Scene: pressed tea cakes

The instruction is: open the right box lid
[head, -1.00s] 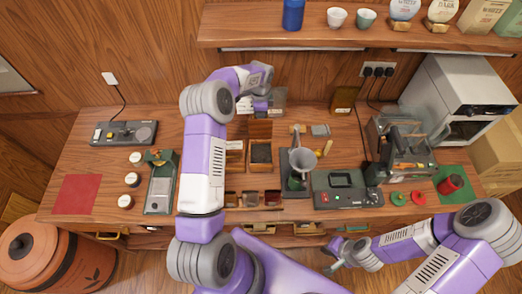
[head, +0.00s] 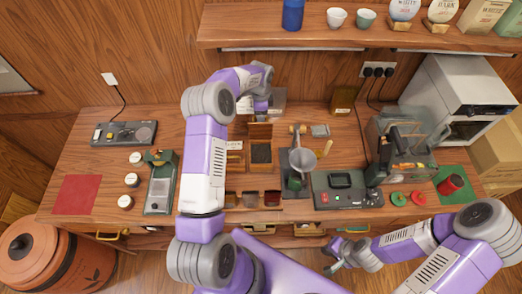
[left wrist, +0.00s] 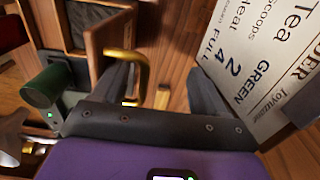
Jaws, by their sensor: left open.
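The right box (head: 261,168) stands mid-table in the head view, its dark inside showing. Its wooden lid (head: 260,131) stands raised at the box's back edge. In the left wrist view, the lid (left wrist: 108,35) is seen from its edge side, with a brass handle (left wrist: 140,68) on it and the dark box inside beyond. My left gripper (head: 259,107) is behind the lid, fingers apart and empty. In the left wrist view, the left gripper (left wrist: 160,88) has one finger close to the handle; contact cannot be told. My right gripper (head: 333,256) is low, off the table's front; its jaw gap is unclear.
A printed tea card (left wrist: 255,60) stands close by the right finger in the left wrist view. A funnel on a stand (head: 302,160) is right of the box. My left arm hides the area left of the box.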

